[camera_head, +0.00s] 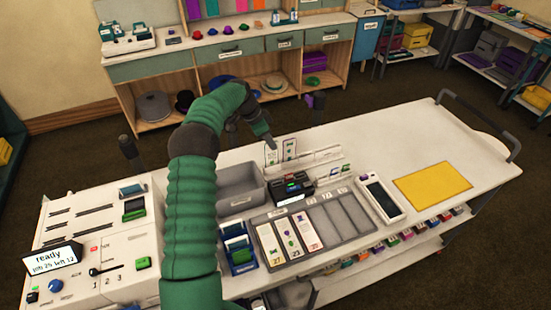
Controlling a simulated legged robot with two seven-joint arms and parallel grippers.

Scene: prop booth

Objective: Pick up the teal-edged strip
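A white strip with a teal-green edge (290,149) stands upright at the back of the cart top, and I take it for the teal-edged strip. Another pale card (271,156) stands just left of it. My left arm, in a green sleeve, rises from the bottom and bends over the cart. Its dark gripper (268,139) points down close to the two cards, just left of the teal-edged one. It is too small and dark to tell its opening or any contact. My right gripper is not identifiable in view.
A grey bin (240,190) and a dark device (291,185) stand in front of the cards. A slotted grey tray (343,222) holds several printed strips.

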